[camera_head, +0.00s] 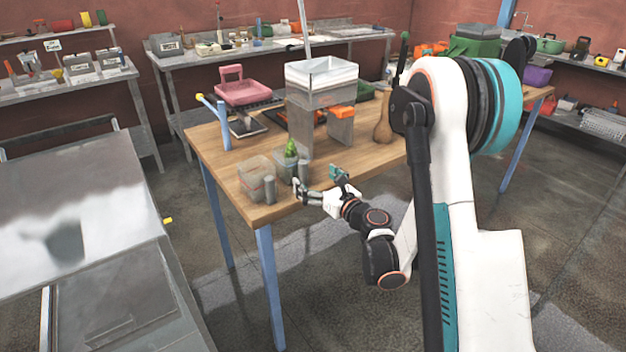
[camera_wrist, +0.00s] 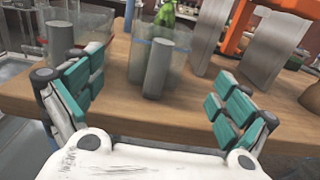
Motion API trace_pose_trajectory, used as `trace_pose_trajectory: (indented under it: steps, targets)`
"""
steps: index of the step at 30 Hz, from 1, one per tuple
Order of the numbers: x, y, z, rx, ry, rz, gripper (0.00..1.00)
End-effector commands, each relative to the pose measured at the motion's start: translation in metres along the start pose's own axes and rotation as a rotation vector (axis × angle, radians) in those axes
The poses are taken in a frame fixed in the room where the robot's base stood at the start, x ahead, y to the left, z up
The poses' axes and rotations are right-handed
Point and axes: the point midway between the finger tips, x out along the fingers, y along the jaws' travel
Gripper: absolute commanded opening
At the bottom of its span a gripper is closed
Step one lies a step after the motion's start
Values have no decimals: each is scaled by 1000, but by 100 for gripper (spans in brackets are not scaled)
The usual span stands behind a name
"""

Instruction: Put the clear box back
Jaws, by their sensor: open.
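Two clear boxes stand at the front left of the wooden table. The left clear box (camera_head: 252,170) has a grey cylinder (camera_head: 269,189) at its front. The right clear box (camera_head: 279,163) holds something green (camera_head: 291,149) and has another grey cylinder (camera_head: 304,171) beside it. My gripper (camera_head: 318,179) is open and empty at the table's front edge, just in front of the right box. In the wrist view, the right clear box (camera_wrist: 183,68) and its cylinder (camera_wrist: 158,68) appear between and beyond my spread fingers (camera_wrist: 155,85). The left box (camera_wrist: 92,22) is partly hidden by its cylinder.
A grey filler machine (camera_head: 301,125) with a clear-walled top stands behind the boxes, with an orange part (camera_head: 342,112). A pink scale-like device (camera_head: 243,90), a blue stand (camera_head: 222,125) and a brown flask (camera_head: 383,122) are nearby. Bare wood (camera_head: 225,160) lies left of the boxes.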

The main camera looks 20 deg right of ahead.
Motion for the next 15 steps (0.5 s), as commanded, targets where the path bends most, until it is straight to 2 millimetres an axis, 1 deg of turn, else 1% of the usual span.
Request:
trace_pose_trajectory:
  steps: [2,5,8,9,12,15]
  targets:
    - [-2,-2,9,30,-9,-13,95]
    - [-4,-7,34,133,-37,-56,95]
    - [-8,-16,71,308,-83,-123,95]
    - [-11,-20,86,391,-103,-154,95]
    - [-23,-30,120,605,-155,-231,95]
    - [-38,-36,146,820,-202,-304,95]
